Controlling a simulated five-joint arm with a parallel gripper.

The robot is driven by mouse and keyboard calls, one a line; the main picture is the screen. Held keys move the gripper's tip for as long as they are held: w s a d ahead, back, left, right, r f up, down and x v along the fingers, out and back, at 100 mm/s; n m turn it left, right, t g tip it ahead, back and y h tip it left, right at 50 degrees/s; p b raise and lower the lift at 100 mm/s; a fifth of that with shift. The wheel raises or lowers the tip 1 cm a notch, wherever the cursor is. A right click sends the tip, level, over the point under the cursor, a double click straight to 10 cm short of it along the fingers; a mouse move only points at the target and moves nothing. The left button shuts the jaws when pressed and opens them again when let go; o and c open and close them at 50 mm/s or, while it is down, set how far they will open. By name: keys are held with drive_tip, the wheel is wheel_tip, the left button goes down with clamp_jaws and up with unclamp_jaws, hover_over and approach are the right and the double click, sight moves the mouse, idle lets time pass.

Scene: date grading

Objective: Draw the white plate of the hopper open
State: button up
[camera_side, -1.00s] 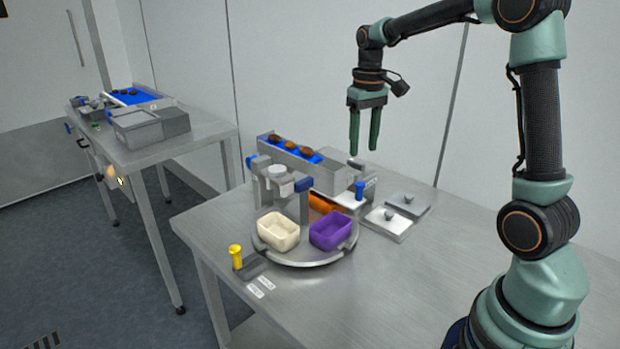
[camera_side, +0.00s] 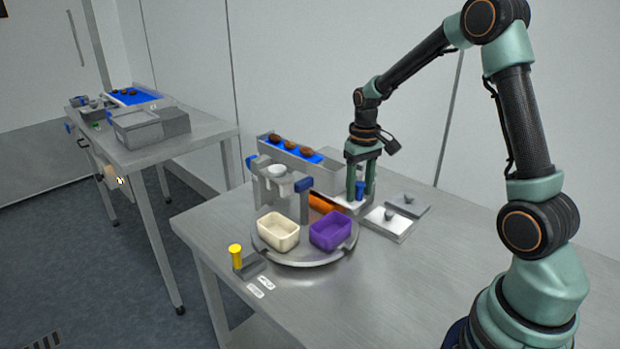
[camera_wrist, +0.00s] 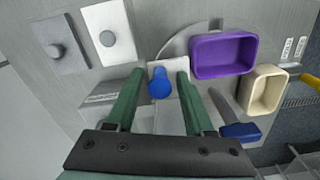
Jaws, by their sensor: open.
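The white plate (camera_side: 347,204) of the hopper (camera_side: 322,176) shows low at the hopper's right end, with a blue knob (camera_side: 360,190) standing on it. My gripper (camera_side: 361,195) points down over this plate, open, with one finger on each side of the knob. In the wrist view the blue knob (camera_wrist: 159,84) lies between the two green fingers (camera_wrist: 160,76), with a visible gap to each finger. My fingers hide part of the plate and the hopper's end.
Several dates lie on the hopper's blue top. A turntable (camera_side: 300,261) carries a cream tray (camera_side: 278,232) and a purple tray (camera_side: 330,232) in front. Right of the gripper lie a white plate (camera_side: 385,226) and a grey plate (camera_side: 412,208) with knobs. The table's right part is clear.

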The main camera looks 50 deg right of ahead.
clamp_jaws()
drive_tip(key=shift+r, duration=0.1)
idle(1.2)
